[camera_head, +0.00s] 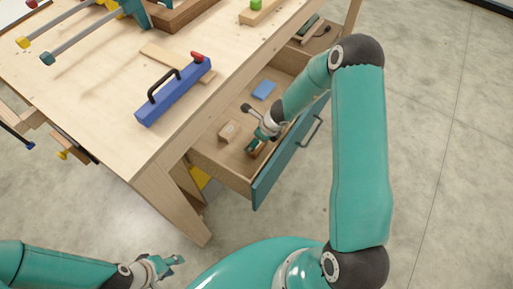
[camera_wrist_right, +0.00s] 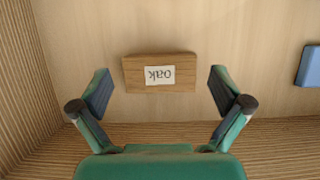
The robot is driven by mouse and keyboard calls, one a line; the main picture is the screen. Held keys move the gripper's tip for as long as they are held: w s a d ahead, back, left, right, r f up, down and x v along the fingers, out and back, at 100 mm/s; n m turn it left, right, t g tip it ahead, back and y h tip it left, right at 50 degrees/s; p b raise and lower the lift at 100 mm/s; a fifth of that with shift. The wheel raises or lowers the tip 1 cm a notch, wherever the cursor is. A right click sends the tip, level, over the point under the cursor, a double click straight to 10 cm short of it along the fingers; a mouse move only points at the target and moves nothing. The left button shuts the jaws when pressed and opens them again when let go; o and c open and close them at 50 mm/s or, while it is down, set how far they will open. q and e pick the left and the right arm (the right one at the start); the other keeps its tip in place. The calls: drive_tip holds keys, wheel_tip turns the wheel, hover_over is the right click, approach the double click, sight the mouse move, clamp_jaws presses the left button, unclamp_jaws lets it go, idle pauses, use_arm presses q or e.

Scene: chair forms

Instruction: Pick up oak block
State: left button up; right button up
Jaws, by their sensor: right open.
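The oak block (camera_wrist_right: 160,73) is a small brown wooden block with a white label reading "oak", upside down in the right wrist view. It lies on the floor of the open drawer, and in the head view the block (camera_head: 229,132) is left of my right gripper (camera_head: 250,127). My right gripper (camera_wrist_right: 160,92) is open, with one finger on each side of the block and a gap to both ends. My left gripper (camera_head: 172,264) is low at the bottom left of the head view, away from the drawer; its opening is unclear.
The drawer (camera_head: 275,173) has a teal front and hangs under the wooden workbench (camera_head: 105,105). A blue flat piece (camera_head: 264,90) lies deeper in the drawer, also at the right wrist view's edge (camera_wrist_right: 310,66). A blue tool with a black handle (camera_head: 172,93) lies on the bench.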

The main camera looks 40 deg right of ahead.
drive_tip(key=b+x, duration=0.1)
drive_tip(key=x, duration=0.3)
drive_tip(key=shift+r, duration=0.1)
drive_tip(key=c, duration=0.9)
drive_tip(key=shift+c, duration=0.2)
drive_tip(key=shift+r, duration=0.15)
